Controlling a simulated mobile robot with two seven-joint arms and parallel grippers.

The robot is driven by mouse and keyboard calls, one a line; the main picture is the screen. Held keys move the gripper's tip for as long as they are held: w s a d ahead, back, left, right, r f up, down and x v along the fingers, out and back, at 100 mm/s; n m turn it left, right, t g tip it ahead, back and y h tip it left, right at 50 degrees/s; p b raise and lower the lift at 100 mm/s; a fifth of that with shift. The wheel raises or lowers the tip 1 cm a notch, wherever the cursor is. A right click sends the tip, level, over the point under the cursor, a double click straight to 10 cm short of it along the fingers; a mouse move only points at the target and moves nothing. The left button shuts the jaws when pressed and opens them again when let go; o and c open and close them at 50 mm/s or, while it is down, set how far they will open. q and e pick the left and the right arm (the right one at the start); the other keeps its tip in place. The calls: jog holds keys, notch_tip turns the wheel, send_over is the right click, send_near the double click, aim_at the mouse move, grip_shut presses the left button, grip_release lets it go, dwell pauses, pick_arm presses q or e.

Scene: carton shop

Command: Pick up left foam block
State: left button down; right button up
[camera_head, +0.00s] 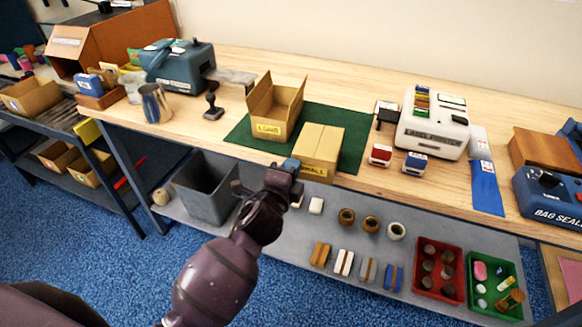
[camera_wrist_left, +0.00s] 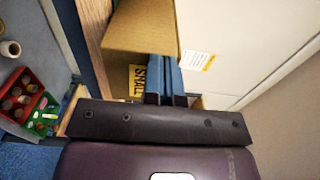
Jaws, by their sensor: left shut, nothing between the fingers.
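Two small white blocks, which look like the foam blocks, lie on the grey lower shelf under the bench edge. The right white block (camera_head: 316,206) is in plain view. The left white block (camera_head: 297,202) is mostly hidden behind my left gripper. My left gripper (camera_head: 291,164) is shut and empty, up at the bench's front edge in front of the small closed carton (camera_head: 320,148). In the left wrist view its blue fingers (camera_wrist_left: 164,76) are together, beside the carton (camera_wrist_left: 140,38) with its yellow SMALL label. My right gripper is not in view.
An open carton (camera_head: 273,112) stands on the green mat (camera_head: 354,125). On the lower shelf (camera_head: 290,245) are a grey bin (camera_head: 206,185), rolls, several small striped blocks, a red tray (camera_head: 438,294) and a green tray (camera_head: 513,310). The bench edge overhangs the shelf.

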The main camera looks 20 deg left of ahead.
aim_at(304, 145)
pick_arm(q)
jog(key=w, duration=0.9)
jog(key=shift+d, duration=0.15)
jog(key=shift+s, duration=0.1)
